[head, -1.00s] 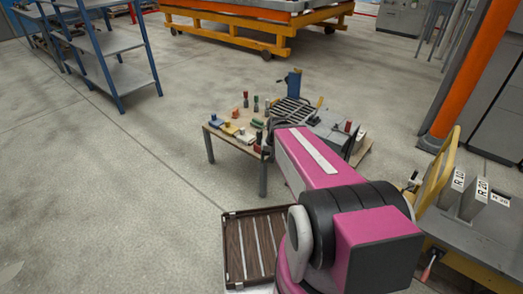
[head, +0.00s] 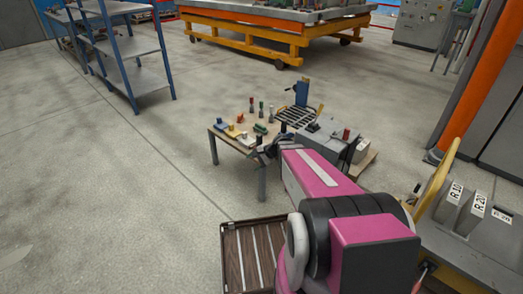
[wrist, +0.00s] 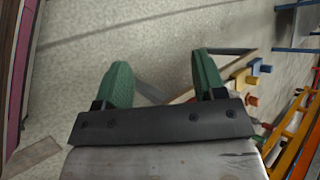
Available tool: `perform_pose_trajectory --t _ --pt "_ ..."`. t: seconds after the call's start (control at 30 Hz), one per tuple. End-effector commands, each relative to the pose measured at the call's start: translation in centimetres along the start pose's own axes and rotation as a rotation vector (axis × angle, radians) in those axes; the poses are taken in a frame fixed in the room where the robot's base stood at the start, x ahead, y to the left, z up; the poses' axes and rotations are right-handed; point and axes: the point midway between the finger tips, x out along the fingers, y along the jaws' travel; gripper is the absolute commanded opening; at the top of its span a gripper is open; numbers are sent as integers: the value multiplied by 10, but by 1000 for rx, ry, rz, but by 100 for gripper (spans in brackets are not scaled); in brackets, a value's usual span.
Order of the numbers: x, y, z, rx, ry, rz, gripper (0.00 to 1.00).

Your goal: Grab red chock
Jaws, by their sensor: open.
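My gripper (wrist: 162,76) is open, with two green fingers and nothing between them in the wrist view. In the head view, its end is mostly hidden behind my pink arm, near the front edge of the low wooden table (head: 233,145). Small red pieces show in the head view: a red-topped one (head: 240,117) among the blocks on the table, and another (head: 346,134) on a grey box to the right. I cannot tell which is the red chock. In the wrist view the table's items lie right of the fingers, apart from them.
A blue block (head: 220,124) and a yellow block (head: 231,131) sit on the table's left side. A slatted brown tray (head: 245,255) lies below, by my arm. An orange column (head: 480,75) and grey cabinets stand right.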

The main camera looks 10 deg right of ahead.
Motion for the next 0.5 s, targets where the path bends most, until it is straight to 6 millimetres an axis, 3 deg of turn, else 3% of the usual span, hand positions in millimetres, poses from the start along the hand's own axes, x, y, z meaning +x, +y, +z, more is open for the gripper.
perform_pose_trajectory --t 0.03,0.2,0.5 --pt "9 -7 -20 84 -15 -69 64" --pt "24 -29 -69 401 -91 -328 64" --pt "23 -41 -171 935 -265 -756 64"
